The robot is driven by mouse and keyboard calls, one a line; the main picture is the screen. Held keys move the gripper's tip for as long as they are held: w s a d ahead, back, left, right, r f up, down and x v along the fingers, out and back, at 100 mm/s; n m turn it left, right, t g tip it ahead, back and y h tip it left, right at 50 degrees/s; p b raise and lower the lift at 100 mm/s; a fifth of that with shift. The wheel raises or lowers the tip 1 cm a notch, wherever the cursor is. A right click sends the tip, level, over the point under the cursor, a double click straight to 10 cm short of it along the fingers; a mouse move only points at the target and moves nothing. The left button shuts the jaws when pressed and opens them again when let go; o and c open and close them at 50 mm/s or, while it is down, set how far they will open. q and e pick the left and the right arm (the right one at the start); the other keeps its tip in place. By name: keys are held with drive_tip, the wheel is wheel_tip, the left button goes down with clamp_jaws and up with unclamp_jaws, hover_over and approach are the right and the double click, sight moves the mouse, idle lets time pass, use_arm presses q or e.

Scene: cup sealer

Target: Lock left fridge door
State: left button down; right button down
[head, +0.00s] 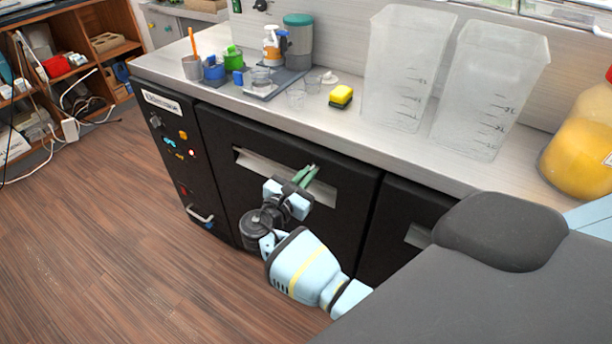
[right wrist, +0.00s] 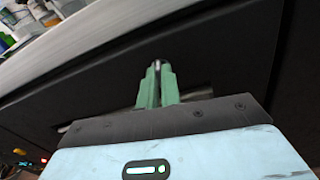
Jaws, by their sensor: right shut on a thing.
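The left fridge door (head: 225,180) is a black panel under the counter with a pale recessed handle (head: 258,166) near its top. It looks flush with the cabinet front. My right gripper (head: 305,174) is at the right part of this handle, with its green fingers close together. In the right wrist view the green fingers (right wrist: 157,78) are shut at the handle recess, in front of the black door (right wrist: 105,92). The fingers hide the part of the handle between them. My left gripper is not in view.
A second black door (head: 405,205) is on the right. A dark control panel (head: 172,145) with buttons is on the left. The wooden floor (head: 120,220) is free at left.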

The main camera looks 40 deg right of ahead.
use_arm(q)
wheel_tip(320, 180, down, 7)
drive_tip(key=b, duration=0.7)
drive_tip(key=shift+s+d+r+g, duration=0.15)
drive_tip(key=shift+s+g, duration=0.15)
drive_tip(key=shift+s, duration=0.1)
use_arm(e)
drive_tip(key=shift+s+f+m, duration=0.1)
drive_tip(key=shift+m, duration=3.95)
drive_tip(key=shift+f+m, duration=0.1)
drive_tip(key=shift+m, duration=3.95)
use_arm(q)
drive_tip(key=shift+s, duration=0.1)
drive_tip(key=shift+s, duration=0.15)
use_arm(e)
drive_tip(key=c, duration=1.6)
unclamp_jaws()
use_arm(q)
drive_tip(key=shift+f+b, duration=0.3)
drive_tip(key=shift+b, duration=0.25)
use_arm(e)
drive_tip(key=v, duration=0.7)
drive_tip(key=shift+s+a, duration=0.15)
drive_tip(key=shift+a, duration=0.15)
